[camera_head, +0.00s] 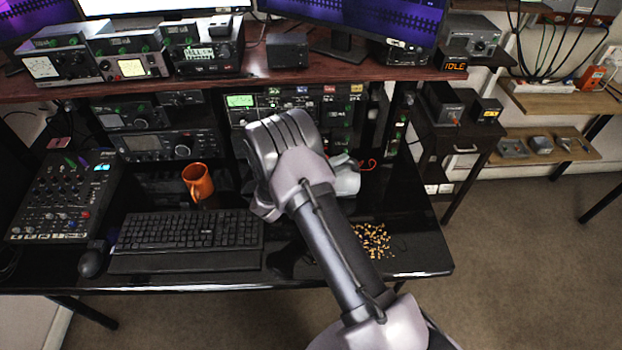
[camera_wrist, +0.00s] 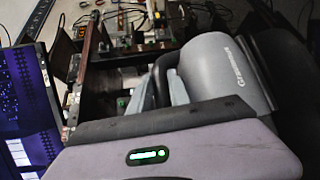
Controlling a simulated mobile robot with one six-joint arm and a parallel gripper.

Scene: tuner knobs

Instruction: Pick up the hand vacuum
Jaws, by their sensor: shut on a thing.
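The hand vacuum (camera_wrist: 215,72) is a grey rounded body with small lettering and a dark handle loop, close in front of my gripper (camera_wrist: 158,92) in the wrist view. My gripper is shut on it, at the dark handle, though the exact contact is partly hidden by the gripper's own housing. In the head view a pale grey end of the hand vacuum (camera_head: 347,180) shows to the right of my wrist, over the black desk (camera_head: 425,255). My arm hides the rest of it and the fingertips there. I cannot tell whether it touches the desk.
Small yellow and dark bits (camera_head: 372,240) lie on the desk right of my arm. A keyboard (camera_head: 187,230), an orange mug (camera_head: 198,183) and a mixer (camera_head: 65,195) are at left. Radio equipment and a red-brown shelf (camera_head: 215,82) stand behind. The desk's front right corner is clear.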

